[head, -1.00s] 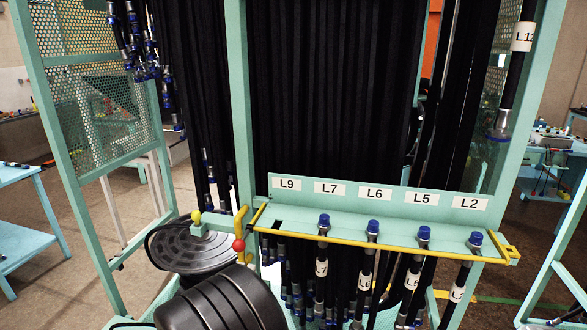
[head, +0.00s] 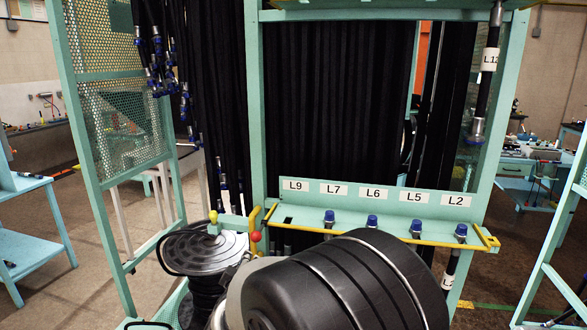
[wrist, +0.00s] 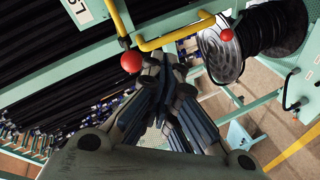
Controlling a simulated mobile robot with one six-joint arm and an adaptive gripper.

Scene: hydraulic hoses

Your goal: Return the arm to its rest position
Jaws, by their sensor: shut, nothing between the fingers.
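My gripper (wrist: 165,66) shows in the wrist view with its fingers together and nothing between them. It points toward the rack's yellow bar (wrist: 178,33) and a red ball knob (wrist: 132,61), which appears close beside the fingertips; I cannot tell whether they touch. In the head view my black arm link fills the lower middle and hides the gripper. The link stands in front of the rack shelf (head: 330,217) and covers the lower parts of several hoses.
The shelf has labels L9, L7, L6, L5 and L2, with blue-capped hose ends (head: 416,226) in several slots. The L9 slot looks empty. A hose reel (head: 205,250) stands left of my arm. Hose L12 (head: 488,62) hangs at the right post. Blue tables stand at both sides.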

